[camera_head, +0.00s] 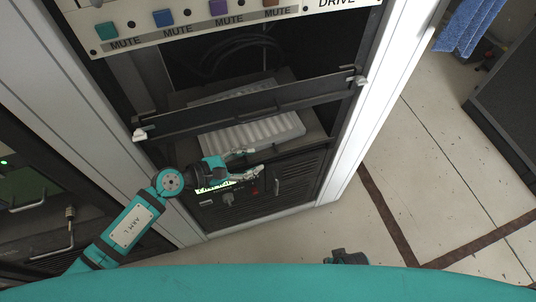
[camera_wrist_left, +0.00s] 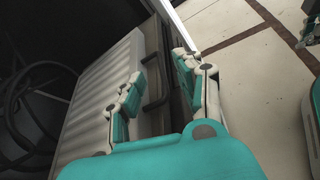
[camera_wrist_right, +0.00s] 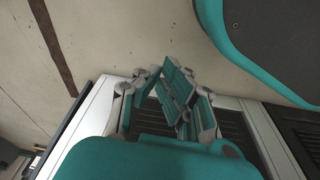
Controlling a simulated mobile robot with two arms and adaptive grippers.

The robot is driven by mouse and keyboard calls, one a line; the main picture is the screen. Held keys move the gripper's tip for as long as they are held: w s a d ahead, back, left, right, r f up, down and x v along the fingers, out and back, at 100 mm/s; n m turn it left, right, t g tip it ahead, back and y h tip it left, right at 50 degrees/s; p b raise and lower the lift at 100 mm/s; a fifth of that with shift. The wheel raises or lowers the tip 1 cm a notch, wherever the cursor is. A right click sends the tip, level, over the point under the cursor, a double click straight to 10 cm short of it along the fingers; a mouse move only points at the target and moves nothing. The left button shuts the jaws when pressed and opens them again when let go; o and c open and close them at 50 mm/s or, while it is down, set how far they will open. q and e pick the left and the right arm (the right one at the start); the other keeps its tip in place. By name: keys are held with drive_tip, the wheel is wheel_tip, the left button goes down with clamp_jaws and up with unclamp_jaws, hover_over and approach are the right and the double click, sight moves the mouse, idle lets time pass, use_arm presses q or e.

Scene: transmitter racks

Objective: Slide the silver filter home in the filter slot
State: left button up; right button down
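The silver filter (camera_head: 252,134) is a pale ribbed panel in the open bay of the rack, showing behind and below a dark crossbar. It sticks out toward me from the filter slot (camera_head: 187,98). In the left wrist view, the filter (camera_wrist_left: 98,88) has a dark handle (camera_wrist_left: 156,82) on its front edge. My left gripper (camera_head: 250,163) is open at the filter's front, its fingers on either side of the handle in the left wrist view (camera_wrist_left: 160,70). I cannot tell whether they touch it. My right gripper (camera_wrist_right: 160,70) looks shut and empty, low by the rack front (camera_head: 347,257).
The dark crossbar (camera_head: 250,108) with pale end latches spans the bay. Coloured MUTE buttons (camera_head: 164,18) sit above. A vented lower panel (camera_head: 290,182) with a lit display is below. Loose cables (camera_wrist_left: 30,110) hang inside. The floor (camera_head: 440,170) at right is clear.

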sight(271, 156)
use_arm(q)
drive_tip(key=x, duration=0.5)
drive_tip(key=shift+w+d, duration=0.1)
drive_tip(key=shift+d, duration=0.15)
drive_tip(key=shift+w+d+f, duration=0.1)
drive_tip(key=shift+d+f, duration=0.1)
drive_tip(key=shift+w+d, duration=0.1)
clamp_jaws()
use_arm(e)
drive_tip(key=shift+w+r, duration=0.65)
drive_tip(key=shift+r, duration=0.1)
